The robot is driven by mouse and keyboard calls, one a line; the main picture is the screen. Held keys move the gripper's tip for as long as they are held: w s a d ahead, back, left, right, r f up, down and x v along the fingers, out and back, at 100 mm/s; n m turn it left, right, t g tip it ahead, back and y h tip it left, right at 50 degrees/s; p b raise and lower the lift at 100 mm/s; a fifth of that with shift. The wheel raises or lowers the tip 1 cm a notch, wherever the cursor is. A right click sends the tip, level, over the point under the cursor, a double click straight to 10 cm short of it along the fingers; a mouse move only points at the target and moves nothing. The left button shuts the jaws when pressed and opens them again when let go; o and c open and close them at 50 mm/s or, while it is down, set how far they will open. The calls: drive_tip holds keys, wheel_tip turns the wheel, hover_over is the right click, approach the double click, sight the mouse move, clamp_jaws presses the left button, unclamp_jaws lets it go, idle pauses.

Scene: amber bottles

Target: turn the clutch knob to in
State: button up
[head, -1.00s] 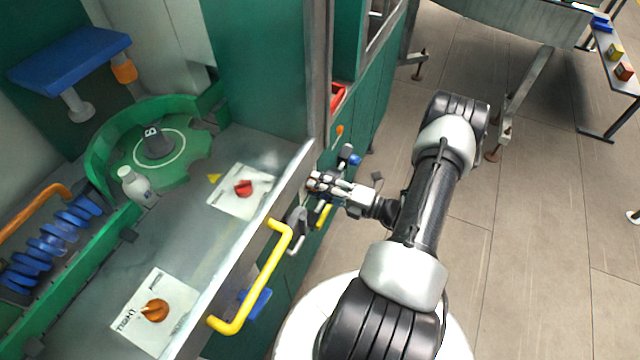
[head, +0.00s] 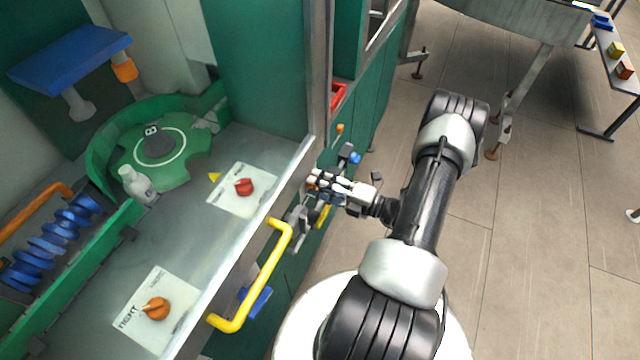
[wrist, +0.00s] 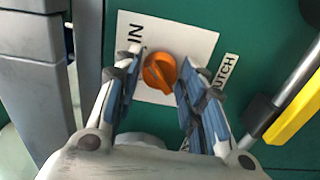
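In the wrist view the clutch knob (wrist: 159,72) is orange and round with a raised grip, on a white plate (wrist: 205,42) on a green panel. "IN" is printed to the knob's upper left, and a "CLUTCH" label (wrist: 226,70) is at the right. My gripper (wrist: 163,75) is open, with one blue-padded finger on each side of the knob. Gaps show between the knob and both fingers. In the head view my gripper (head: 318,184) is at the front of the green machine, and I cannot make out the clutch knob there.
A yellow handle (head: 262,275) sticks out from the machine's front near my gripper. A red knob (head: 243,187) and an orange knob (head: 156,308) are on the deck. A white bottle (head: 137,184) stands beside the green star wheel (head: 165,165). Open floor lies at the right.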

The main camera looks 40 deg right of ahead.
drive_tip(key=shift+o, duration=1.3)
drive_tip(key=shift+s, duration=0.1)
drive_tip(key=v, duration=1.1)
drive_tip(key=shift+s+d, duration=0.15)
drive_tip(key=shift+s, duration=0.25)
